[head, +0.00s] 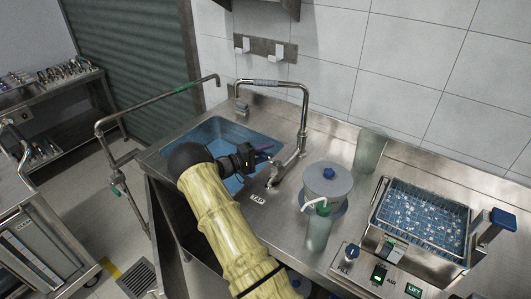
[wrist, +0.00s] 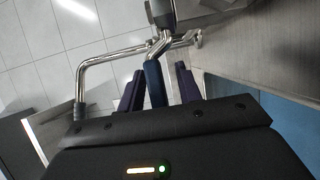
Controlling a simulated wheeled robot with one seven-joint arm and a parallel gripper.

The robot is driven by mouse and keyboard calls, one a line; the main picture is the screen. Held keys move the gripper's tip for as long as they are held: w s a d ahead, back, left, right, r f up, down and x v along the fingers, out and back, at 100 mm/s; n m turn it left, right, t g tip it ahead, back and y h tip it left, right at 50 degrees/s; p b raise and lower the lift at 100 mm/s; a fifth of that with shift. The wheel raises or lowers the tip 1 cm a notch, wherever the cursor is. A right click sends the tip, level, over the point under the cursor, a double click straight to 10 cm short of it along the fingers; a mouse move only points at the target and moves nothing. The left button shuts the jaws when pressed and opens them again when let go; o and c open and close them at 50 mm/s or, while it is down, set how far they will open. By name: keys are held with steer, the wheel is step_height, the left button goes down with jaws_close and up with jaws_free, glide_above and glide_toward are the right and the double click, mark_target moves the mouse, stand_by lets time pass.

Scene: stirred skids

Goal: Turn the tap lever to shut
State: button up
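The steel tap (head: 303,112) rises from the counter beside the sink, with its bent spout reaching left over the basin. In the wrist view, the tap's pipe (wrist: 95,65) shows at the upper left. A dark blue lever (wrist: 155,84) stands between the two purple fingers of my gripper (wrist: 161,85). The left finger is close to the lever, and a gap shows on the right; contact cannot be told. My gripper (head: 262,156) is open around the lever, over the sink's right side. The head view shows the lever mostly hidden by my gripper.
The blue sink basin (head: 205,137) lies left of the tap. A lidded round pot (head: 327,181), a green bottle (head: 318,229) and a frosted cylinder (head: 369,151) stand to the right. A basket (head: 425,216) sits farther right. The tiled wall (head: 405,75) closes the back.

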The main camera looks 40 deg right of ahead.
steer(key=w+a+b, duration=0.1)
steer(key=a+b, duration=0.1)
steer(key=a, duration=1.5)
steer(key=shift+w+a+b, duration=0.2)
steer(key=shift+w+b, duration=0.15)
steer(key=shift+w, duration=0.05)
